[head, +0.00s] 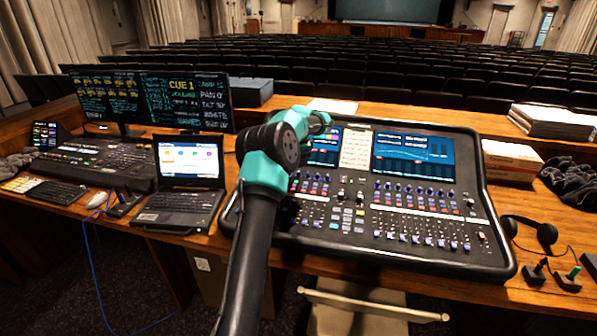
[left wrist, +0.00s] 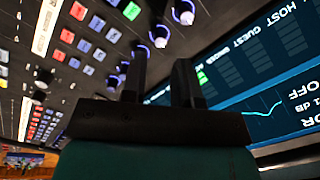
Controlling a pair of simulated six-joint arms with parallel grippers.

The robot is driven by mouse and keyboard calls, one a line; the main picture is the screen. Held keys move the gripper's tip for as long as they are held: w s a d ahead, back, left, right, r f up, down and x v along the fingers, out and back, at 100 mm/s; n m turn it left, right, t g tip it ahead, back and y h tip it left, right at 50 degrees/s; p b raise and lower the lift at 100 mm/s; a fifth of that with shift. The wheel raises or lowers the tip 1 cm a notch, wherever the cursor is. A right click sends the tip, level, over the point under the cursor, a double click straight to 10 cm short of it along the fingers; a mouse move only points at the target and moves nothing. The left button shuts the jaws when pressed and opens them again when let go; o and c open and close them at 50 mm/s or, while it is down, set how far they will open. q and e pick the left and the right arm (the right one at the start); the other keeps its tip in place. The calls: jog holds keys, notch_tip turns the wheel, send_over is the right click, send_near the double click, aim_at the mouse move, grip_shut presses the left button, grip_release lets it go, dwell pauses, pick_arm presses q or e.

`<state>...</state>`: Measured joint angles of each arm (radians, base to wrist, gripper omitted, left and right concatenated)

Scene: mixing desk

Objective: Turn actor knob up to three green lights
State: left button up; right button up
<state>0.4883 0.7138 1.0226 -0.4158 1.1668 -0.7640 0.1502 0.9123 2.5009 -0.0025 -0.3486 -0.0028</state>
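The mixing console (head: 482,250) has a row of blue-ringed knobs (head: 423,190) below its right screen (head: 413,152). My left arm reaches over the console's left part; its gripper is hidden in the head view. In the left wrist view, my left gripper (left wrist: 160,75) has two dark fingers apart with nothing between them. White-capped knobs (left wrist: 159,36) lie just beyond the fingertips, near the screen edge (left wrist: 250,60). The screen reads HOST and GUEST, with a cut-off word ending in OR.
An open laptop (head: 188,160) and two monitors (head: 180,100) stand to the left. A headset (head: 530,232) and small joysticks (head: 568,279) lie right of the console. A cardboard box (head: 512,160) sits behind them. A chair (head: 355,310) stands in front.

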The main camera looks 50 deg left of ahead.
aim_at(298, 172)
pick_arm(q)
jog(key=f, duration=0.5)
jog(key=shift+w+a+f, duration=0.1)
jog(key=shift+w+a, duration=0.05)
jog(key=shift+a, duration=0.15)
jog(key=shift+c, duration=0.4)
grip_shut()
